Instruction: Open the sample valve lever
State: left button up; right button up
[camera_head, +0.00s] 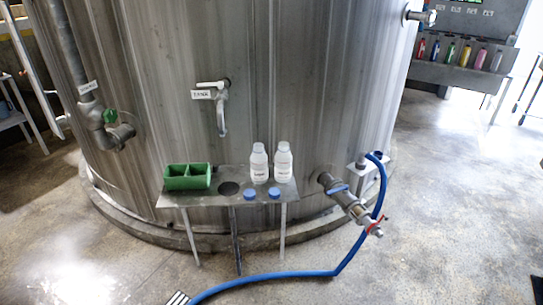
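A small tap (221,105) is fixed to the front of the large metal tank (330,60), a little left of the picture's middle. Its pale lever (212,84) lies nearly level across the top and points left. A small white label (203,94) sits just below the lever; its print is too small to read for sure. The curved spout hangs downward, and I see no liquid coming from it. Neither of my grippers shows in this view.
Below the tap a narrow metal shelf (225,197) holds a green divided box (187,177), two white bottles (259,164) and two blue caps (249,194). A larger valve (347,202) and a blue hose (290,275) are at right. A green-handled pipe valve (110,116) is at left.

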aim_at(219, 85)
jog(key=i+j, duration=0.45)
jog(key=i+j+u, duration=0.1)
jog(key=i+j, duration=0.4)
jog(key=i, duration=0.15)
